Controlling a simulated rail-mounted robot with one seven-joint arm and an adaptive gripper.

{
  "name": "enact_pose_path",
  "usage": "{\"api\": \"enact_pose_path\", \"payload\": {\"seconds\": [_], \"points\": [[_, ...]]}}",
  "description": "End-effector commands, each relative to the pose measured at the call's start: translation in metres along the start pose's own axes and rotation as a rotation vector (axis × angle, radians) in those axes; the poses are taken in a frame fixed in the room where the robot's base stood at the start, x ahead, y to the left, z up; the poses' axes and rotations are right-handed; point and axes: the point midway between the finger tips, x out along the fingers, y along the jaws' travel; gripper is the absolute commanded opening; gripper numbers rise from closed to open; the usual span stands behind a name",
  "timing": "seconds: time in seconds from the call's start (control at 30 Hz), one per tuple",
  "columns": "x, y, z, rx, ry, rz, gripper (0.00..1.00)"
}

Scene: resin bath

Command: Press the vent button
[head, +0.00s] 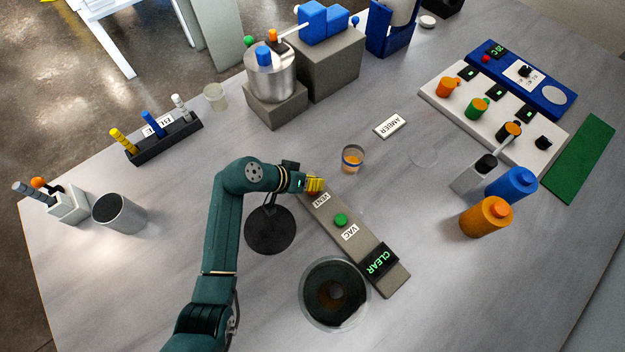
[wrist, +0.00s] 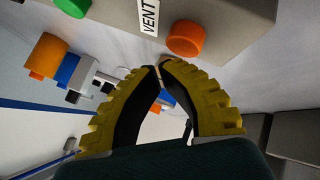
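The vent button is an orange-red round cap (wrist: 186,39) beside the VENT label (wrist: 149,14) on a grey control bar (head: 362,238). In the head view my gripper covers most or all of it at the bar's upper left end. My gripper (head: 315,184) has yellow ribbed fingers. In the wrist view their tips (wrist: 158,66) meet, with nothing seen held between them. The tips appear just beside the button in that view, and I see no clear contact. The height between tips and button cannot be told.
A green button (head: 341,220) by the VAC label and a display reading CLEAR (head: 379,262) share the bar. A small cup of amber liquid (head: 352,158) stands close to my gripper. A round dark-bottomed dish (head: 334,292) lies beside the bar's lower end.

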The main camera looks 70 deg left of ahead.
Motion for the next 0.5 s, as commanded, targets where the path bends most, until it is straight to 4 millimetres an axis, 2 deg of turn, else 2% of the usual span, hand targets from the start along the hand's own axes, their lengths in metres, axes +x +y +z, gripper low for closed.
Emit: {"api": "enact_pose_path", "payload": {"seconds": [0.5], "points": [[-0.036, 0.026, -0.026, 0.001, 0.001, 0.000, 0.00]]}}
